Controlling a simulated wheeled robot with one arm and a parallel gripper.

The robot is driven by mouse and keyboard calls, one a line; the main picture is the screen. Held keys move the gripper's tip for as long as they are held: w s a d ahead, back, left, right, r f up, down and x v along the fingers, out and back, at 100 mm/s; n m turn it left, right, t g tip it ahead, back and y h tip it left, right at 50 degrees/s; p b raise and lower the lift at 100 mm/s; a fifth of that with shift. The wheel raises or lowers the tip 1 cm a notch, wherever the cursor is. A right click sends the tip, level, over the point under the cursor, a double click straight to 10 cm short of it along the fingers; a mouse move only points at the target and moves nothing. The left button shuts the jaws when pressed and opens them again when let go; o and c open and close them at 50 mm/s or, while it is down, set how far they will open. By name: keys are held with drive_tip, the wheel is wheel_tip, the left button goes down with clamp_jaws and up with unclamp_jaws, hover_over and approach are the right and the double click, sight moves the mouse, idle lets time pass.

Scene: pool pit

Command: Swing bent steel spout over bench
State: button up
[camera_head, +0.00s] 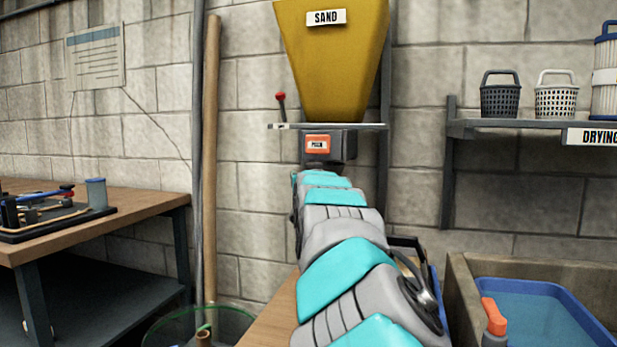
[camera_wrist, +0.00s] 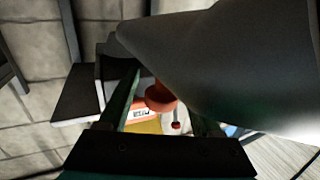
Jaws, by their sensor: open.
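A curved grey metal piece (camera_head: 418,287) shows beside my arm in the head view. It may be the bent steel spout, but my arm hides part of it and I cannot be sure. My gripper (camera_wrist: 163,110) is open in the wrist view, with a dark finger on each side. A red-orange knob (camera_wrist: 160,97) shows between the fingers in the picture; I cannot tell how far off it is. A large smooth grey form (camera_wrist: 225,60) fills the upper right of that view, and I cannot tell what it is. My arm hides my gripper in the head view.
A yellow sand hopper (camera_head: 333,65) hangs on the wall above an orange-labelled box (camera_head: 318,146). A red-knobbed lever (camera_head: 281,98) stands left of it. A water basin (camera_head: 535,310) is at right, under a drying shelf (camera_head: 520,124). A workbench (camera_head: 130,205) stands left.

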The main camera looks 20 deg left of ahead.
drive_tip(key=b+v, duration=0.4)
drive_tip(key=v, duration=0.2)
drive_tip(key=shift+s+f, duration=0.15)
drive_tip(key=shift+s, duration=0.2)
drive_tip(key=shift+s+d+b, duration=0.3)
drive_tip(key=shift+s+d, duration=0.1)
drive_tip(key=shift+s, duration=0.05)
